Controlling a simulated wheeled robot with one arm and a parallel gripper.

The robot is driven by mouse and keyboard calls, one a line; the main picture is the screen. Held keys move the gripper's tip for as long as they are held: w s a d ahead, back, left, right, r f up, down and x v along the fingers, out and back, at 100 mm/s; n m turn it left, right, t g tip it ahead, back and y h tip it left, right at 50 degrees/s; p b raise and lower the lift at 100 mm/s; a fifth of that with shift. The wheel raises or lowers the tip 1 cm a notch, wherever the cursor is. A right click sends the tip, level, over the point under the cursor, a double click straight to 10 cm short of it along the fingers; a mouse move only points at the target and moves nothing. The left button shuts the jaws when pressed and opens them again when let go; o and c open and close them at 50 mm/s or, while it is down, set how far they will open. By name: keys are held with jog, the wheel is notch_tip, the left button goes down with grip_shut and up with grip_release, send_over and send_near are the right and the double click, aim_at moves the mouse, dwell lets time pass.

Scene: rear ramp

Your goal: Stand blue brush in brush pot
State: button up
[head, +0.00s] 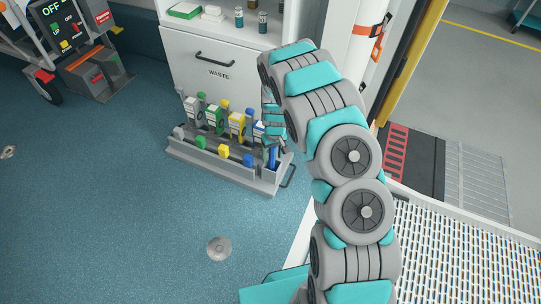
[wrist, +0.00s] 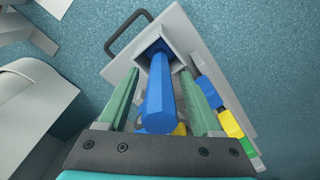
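The blue brush (wrist: 158,95) stands with its far end inside a square grey brush pot (wrist: 178,44) in the wrist view. The pot is at the end of a grey caddy beside a black handle. In the head view, the brush (head: 272,157) shows as a blue strip at the caddy's right end. My gripper (wrist: 158,78) is open around the brush handle, one green finger on each side, with a gap visible on both sides. In the head view, my gripper (head: 273,135) is just above that end of the caddy. The brush's lower end is hidden in the pot.
A white post (head: 358,50) rises at right. The floor at left is mostly clear.

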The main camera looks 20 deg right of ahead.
jog(key=shift+r, duration=0.1)
jog(key=r, duration=1.2)
jog(key=shift+s+d+r, duration=0.1)
jog(key=shift+s+r, duration=0.15)
jog(key=s+d+r+m+g, duration=0.1)
jog(key=s+d+r+m, duration=0.1)
jog(key=s+r, duration=1.45)
jog(key=s+a+r, duration=0.1)
jog(key=s+r, duration=0.2)
jog(key=s, duration=1)
jog(key=s+a+r+g, duration=0.1)
jog(key=s+r, duration=0.2)
jog(key=s, duration=1)
jog(key=shift+s+a+r, duration=0.15)
jog(key=shift+s+a, duration=0.05)
jog(key=shift+s, duration=0.05)
